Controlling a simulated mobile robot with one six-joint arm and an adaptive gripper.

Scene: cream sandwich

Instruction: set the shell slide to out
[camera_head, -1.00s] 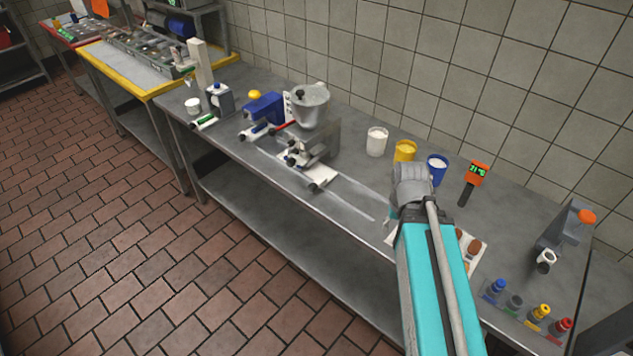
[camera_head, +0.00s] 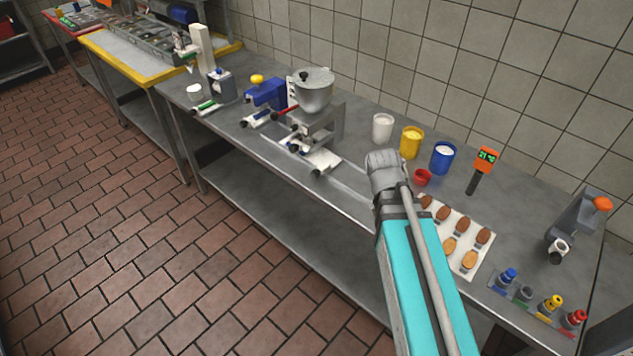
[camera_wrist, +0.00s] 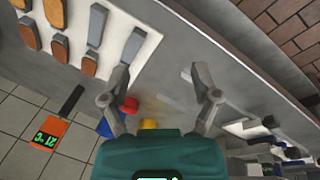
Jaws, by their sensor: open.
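The hopper machine (camera_head: 314,92) stands on the steel counter (camera_head: 235,150). A pale sliding plate with dark knobs (camera_head: 318,160), which looks like the shell slide, sits low at its front on a rail track (camera_head: 350,185). I cannot read its setting. In the wrist view, my gripper (camera_wrist: 161,82) is open and empty above the counter, with a red cup (camera_wrist: 130,105) showing beyond its left finger. The pale machine parts (camera_wrist: 245,128) lie to the right of the right finger, apart from it. My arm hides the gripper in the head view.
A white tray of brown shells (camera_head: 465,262) lies right of my arm. White (camera_head: 383,128), yellow (camera_head: 411,144) and blue (camera_head: 442,160) tubs stand behind, near a thermometer display (camera_head: 486,157). A blue machine (camera_head: 268,95) stands left of the hopper. Several coloured bottles (camera_head: 540,300) stand front right.

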